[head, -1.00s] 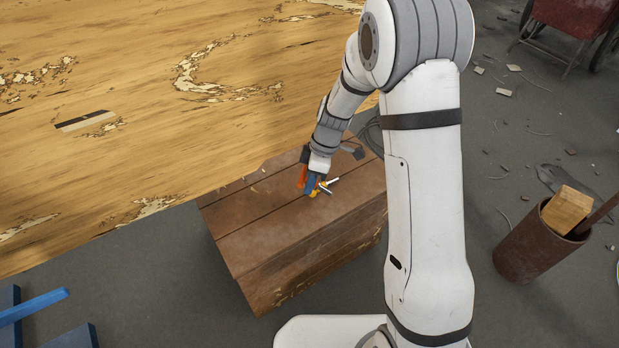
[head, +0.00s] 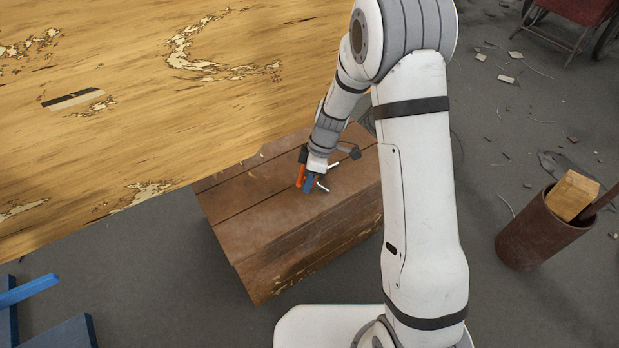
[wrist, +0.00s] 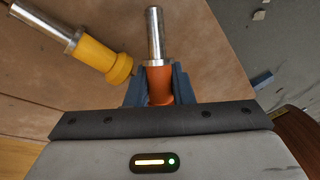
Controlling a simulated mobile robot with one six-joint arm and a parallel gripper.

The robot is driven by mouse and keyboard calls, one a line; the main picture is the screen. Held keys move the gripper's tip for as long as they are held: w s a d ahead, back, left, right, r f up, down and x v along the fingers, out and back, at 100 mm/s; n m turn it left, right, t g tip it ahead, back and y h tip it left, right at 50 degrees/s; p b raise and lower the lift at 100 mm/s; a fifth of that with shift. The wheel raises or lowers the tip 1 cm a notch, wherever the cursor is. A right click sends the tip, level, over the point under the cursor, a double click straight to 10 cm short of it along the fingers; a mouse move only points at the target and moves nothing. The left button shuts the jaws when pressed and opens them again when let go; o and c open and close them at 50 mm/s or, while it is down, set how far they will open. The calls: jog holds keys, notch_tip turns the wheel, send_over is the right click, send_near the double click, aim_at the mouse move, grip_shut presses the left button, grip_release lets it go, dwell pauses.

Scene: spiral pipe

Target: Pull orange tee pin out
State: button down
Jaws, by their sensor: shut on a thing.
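My gripper (head: 309,184) is over the brown wooden box, its blue-grey fingers pointing down. In the wrist view its fingers (wrist: 159,78) are shut on an orange pin (wrist: 158,84) with a bare metal shaft (wrist: 154,35) that extends away from the fingers. A yellow pin (wrist: 103,58) with a similar metal shaft (wrist: 45,20) lies at a slant just left of the fingers. In the head view a metal shaft (head: 322,187) shows beside the fingers. The fingers hide part of the orange pin. I cannot tell whether the two pins touch each other.
The brown wooden box (head: 255,208) stands on the grey floor beside a large tabletop (head: 130,130) with worn patches. A rusty bucket (head: 537,235) holding wood stands at the right. Blue bars (head: 28,291) are at the lower left. Small debris lies at the upper right.

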jog(key=c, duration=1.2)
grip_release()
jog(key=shift+o, duration=0.2)
jog(key=p+v, duration=0.2)
jog(key=v, duration=0.5)
jog(key=shift+r+p, duration=0.35)
jog(key=shift+r, duration=0.05)
jog(key=shift+r, duration=0.1)
jog(key=s+d+r+m+t+p, duration=0.1)
jog(key=s+d+r+m+p, duration=0.3)
jog(key=r, duration=0.6)
jog(key=s+d+r+m+t+h+p, duration=0.1)
jog(key=s+r+p, duration=0.1)
jog(key=r+p, duration=0.65)
jog(key=s+d+r+m+p, duration=0.3)
jog(key=r+p, duration=0.1)
jog(key=r, duration=0.7)
jog(key=s+d+r+m+t+h+p, duration=0.1)
jog(key=s+d+r+m+p, duration=0.2)
jog(key=s+r+p, duration=0.3)
jog(key=s+d+r+m+t+h+p, duration=0.1)
jog(key=s+d+r+m+p, duration=0.2)
jog(key=s+r+m+p, duration=0.3)
notch_tip(320, 180, up, 6)
jog(key=shift+f+t, duration=0.2)
jog(key=shift+t, duration=0.2)
